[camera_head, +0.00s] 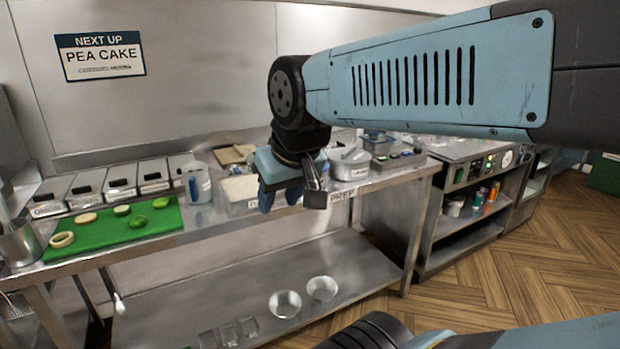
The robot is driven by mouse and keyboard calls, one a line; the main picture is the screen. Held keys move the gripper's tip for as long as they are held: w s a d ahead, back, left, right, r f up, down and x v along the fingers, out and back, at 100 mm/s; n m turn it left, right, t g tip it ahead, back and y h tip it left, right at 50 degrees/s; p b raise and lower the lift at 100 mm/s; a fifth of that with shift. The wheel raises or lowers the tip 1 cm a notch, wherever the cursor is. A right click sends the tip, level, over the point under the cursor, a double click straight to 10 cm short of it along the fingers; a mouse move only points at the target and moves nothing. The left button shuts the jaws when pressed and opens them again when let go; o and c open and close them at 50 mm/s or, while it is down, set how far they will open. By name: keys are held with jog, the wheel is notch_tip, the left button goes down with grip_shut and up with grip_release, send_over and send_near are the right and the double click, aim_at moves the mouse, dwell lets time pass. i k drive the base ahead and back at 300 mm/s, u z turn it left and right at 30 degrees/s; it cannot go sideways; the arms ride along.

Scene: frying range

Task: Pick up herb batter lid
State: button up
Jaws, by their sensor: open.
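My gripper (290,202) is open and points down at the front edge of the steel prep counter (225,222). Nothing shows between its fingers. A grey round lidded pot (350,160) stands on the counter just right of the gripper. I cannot read any label on it, so I cannot tell whether its top is the herb batter lid. My gripper and wrist hide part of the counter behind them, including part of a pale-filled tray (238,190).
A green board (160,229) with several round slices lies at the left. A clear jug (196,183) and labelled bins (121,181) stand behind it. Metal bowls (285,303) sit on the lower shelf. A control unit (480,168) is at the right, beside open wooden floor.

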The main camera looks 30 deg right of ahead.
aim_at(351, 156)
jog(key=u, duration=0.05)
jog(key=k, duration=1.5)
jog(key=z, duration=0.7)
jog(key=i, duration=1)
